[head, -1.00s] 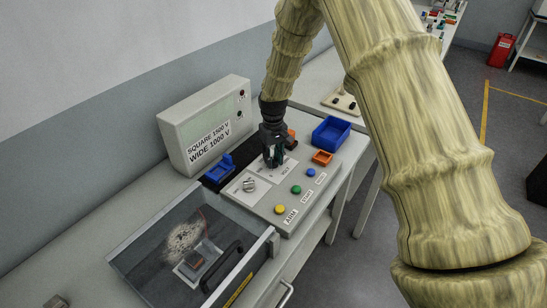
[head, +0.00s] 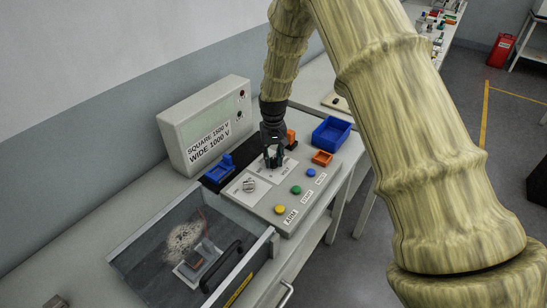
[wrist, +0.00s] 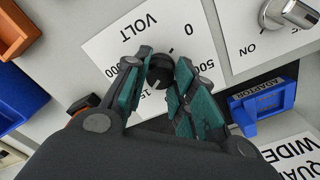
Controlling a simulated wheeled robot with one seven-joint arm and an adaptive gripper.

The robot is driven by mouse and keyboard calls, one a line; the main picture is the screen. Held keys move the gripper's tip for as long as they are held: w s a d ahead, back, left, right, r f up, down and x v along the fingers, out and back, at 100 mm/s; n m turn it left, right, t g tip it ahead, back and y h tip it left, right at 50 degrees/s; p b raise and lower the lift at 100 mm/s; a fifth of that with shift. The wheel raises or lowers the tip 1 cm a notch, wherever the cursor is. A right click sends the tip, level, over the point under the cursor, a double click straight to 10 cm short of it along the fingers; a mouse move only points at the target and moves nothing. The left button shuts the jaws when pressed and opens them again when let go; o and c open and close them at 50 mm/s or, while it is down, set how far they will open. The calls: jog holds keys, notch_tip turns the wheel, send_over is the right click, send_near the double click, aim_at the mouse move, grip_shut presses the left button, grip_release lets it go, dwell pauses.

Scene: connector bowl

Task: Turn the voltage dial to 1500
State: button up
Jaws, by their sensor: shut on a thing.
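The voltage dial (wrist: 160,72) is a small dark knob on a white plate marked VOLT (wrist: 139,28). Its scale shows 0, 500 and partly covered larger numbers. My gripper (wrist: 161,66) is shut on the dial, with teal finger pads on both sides of it.
A silver ON knob (wrist: 291,14) sits beside the VOLT plate. Yellow (head: 280,210), green (head: 296,190) and blue (head: 311,172) buttons line the panel front.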

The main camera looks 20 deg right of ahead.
aim_at(274, 159)
jog(key=o, duration=1)
jog(key=shift+w, duration=0.1)
jog(key=shift+o, duration=0.2)
notch_tip(274, 159, up, 12)
jog(key=shift+d, duration=0.1)
